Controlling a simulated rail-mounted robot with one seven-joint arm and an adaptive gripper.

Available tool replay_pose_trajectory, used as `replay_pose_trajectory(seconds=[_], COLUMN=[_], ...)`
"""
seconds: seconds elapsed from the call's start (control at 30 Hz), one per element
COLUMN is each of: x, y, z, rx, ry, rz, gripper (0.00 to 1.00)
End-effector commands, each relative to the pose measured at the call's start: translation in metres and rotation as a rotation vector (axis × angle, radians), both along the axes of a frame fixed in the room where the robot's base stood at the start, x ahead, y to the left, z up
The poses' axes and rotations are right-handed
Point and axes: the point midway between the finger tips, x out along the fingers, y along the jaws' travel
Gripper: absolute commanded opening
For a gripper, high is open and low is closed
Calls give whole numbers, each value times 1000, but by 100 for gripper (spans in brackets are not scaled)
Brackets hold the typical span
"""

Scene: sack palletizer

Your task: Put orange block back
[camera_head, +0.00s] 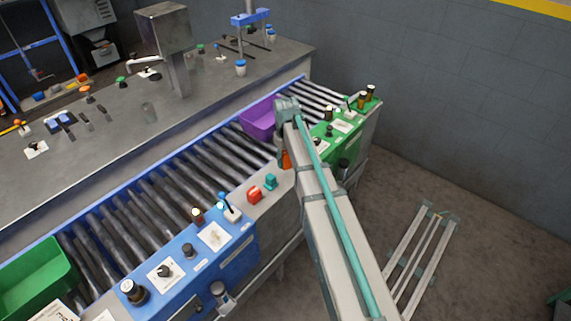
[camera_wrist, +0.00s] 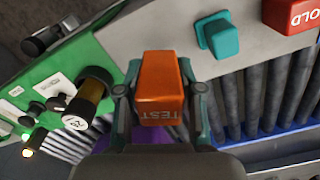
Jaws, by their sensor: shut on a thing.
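The orange block (camera_wrist: 160,82), marked TEST, is between the fingers of my gripper (camera_wrist: 160,92) in the wrist view. My gripper is shut on it, with one finger on each side. In the head view only a bit of the orange block (camera_head: 286,159) shows beside my arm, close to the grey ledge along the conveyor. Most of my gripper is hidden behind my arm there. From these views I cannot tell whether the block touches the ledge.
A teal block (camera_head: 270,182) and a red block (camera_head: 254,194) marked HOLD sit on the grey ledge (camera_wrist: 245,65). A purple bin (camera_head: 259,124) and a green bin (camera_head: 38,279) stand on the roller conveyor. Green (camera_head: 345,130) and blue (camera_head: 200,255) control panels flank the ledge.

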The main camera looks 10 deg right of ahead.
Motion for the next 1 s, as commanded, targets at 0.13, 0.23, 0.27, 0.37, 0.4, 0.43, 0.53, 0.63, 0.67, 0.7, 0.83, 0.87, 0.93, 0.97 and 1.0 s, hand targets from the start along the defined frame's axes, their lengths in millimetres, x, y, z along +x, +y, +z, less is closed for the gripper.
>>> replay_pose_trajectory(seconds=[0.13, 0.23, 0.27, 0.37, 0.4, 0.43, 0.53, 0.63, 0.67, 0.7, 0.83, 0.87, 0.93, 0.97, 1.0], x=[5, 11, 14, 10, 10, 10, 11, 11, 11, 11, 11, 11, 11, 11, 11], y=[0, 0, 0, 0, 0, 0, 0, 0, 0, 0, 0, 0, 0, 0, 0], z=[-5, -11, -14, -24, -29, -32, -41, -44, -44, -44, -44, -45, -47, -47, -47], rx=[0, 0, 0, -1, 0, 0, 0, 0, 0, 0, 0, 0, 0, 0, 0], ry=[0, 0, 1, 2, 2, 2, 1, 0, 0, -1, 0, 0, 0, 0, 0], rz=[0, 0, 0, 0, 0, 0, 0, 0, 0, 0, 0, 0, 0, 0, 0], gripper=[1, 1, 1, 1, 1, 1, 1, 1, 1, 1, 1, 1, 1, 38, 45])
